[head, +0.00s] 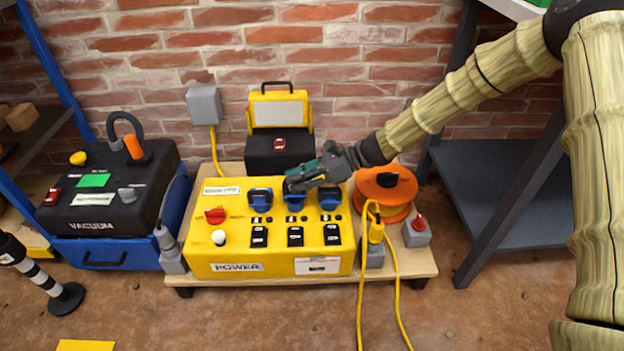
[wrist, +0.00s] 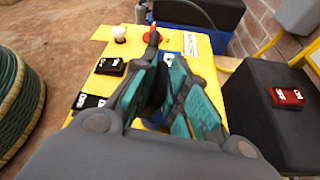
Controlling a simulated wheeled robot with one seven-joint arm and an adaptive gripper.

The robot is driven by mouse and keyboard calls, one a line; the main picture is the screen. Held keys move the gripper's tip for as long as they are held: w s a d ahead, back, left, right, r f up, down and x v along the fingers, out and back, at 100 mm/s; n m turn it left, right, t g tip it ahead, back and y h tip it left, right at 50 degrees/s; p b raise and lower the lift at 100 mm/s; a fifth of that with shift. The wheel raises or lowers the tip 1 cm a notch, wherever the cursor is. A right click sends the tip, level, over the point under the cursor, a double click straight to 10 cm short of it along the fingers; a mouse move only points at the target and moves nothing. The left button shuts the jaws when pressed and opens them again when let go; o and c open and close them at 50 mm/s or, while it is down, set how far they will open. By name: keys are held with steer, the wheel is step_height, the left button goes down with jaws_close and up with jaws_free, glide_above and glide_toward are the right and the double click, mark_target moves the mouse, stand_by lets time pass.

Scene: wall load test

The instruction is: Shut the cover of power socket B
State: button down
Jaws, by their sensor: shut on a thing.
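The yellow power box (head: 205,256) stands on a low wooden platform and carries a row of three blue socket covers. The left cover (head: 260,196), the middle cover, B (head: 295,203), and the right cover (head: 330,199) all look raised, but the angle of B is partly hidden by my gripper. My gripper (head: 291,186) comes from the right, with its fingertips at the top of the middle cover, shut on it. In the wrist view, the teal-padded fingers (wrist: 165,80) hide most of what lies between them, with some blue showing beside them.
A red knob (head: 215,215), a white knob (head: 219,237) and black switches (head: 295,236) sit on the box. A yellow work lamp (head: 279,110) on a black case stands behind. An orange cable reel (head: 384,192) and yellow plug (head: 376,230) are right. The vacuum (head: 105,195) stands left.

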steer(key=shift+w+d, duration=0.1)
steer(key=shift+w, duration=0.05)
steer(key=c, duration=1.5)
jaws_free()
steer(key=shift+o, duration=0.2)
steer(key=v, duration=1.2)
